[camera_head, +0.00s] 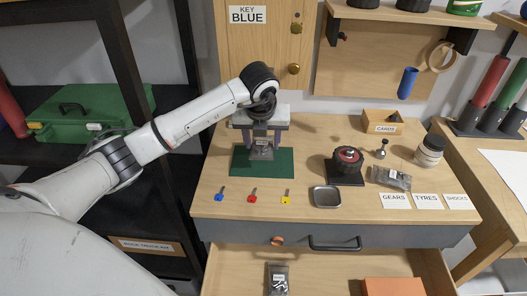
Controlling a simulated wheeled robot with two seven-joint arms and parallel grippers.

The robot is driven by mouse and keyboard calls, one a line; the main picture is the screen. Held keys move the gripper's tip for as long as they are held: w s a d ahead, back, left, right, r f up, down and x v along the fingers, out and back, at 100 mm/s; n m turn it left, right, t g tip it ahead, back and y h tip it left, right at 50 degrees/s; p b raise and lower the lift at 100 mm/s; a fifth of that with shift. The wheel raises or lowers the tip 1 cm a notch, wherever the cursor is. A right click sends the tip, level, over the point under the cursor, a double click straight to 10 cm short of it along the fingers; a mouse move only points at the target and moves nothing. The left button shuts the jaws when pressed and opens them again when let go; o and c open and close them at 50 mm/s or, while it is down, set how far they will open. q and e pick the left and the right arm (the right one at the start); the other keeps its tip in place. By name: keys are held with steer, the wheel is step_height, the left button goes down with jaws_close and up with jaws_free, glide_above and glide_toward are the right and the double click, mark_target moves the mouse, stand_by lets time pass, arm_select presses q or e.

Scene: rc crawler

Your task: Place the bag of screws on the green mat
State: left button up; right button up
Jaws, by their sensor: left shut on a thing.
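My left gripper (262,139) reaches in from the left, pointing down over the green mat (279,164) on the workbench. It is shut on a small grey bag (262,152), which looks like the bag of screws; the gripper hides its upper part. The bag hangs upright over the mat's middle; I cannot tell whether its lower edge touches the mat. My right gripper is not in view.
Blue (220,194), red (252,195) and yellow (286,197) keys and a metal tray (326,196) lie in front of the mat. A wheel-like part (347,160) and another bag (391,178) are right. The open drawer (325,268) holds a dark packet (277,278).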

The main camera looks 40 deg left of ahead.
mark_target(262, 147)
arm_select(q)
step_height(262, 147, down, 4)
steer(key=shift+f+b, duration=0.1)
steer(key=shift+b, duration=0.2)
steer(key=o, duration=1)
steer(key=shift+o, duration=0.2)
steer(key=v, duration=1.1)
steer(key=shift+w+p, duration=0.15)
steer(key=shift+p, duration=0.2)
steer(key=shift+d+r, duration=0.15)
steer(key=shift+r, duration=0.45)
steer(key=shift+s+f, duration=0.1)
steer(key=shift+s, duration=0.15)
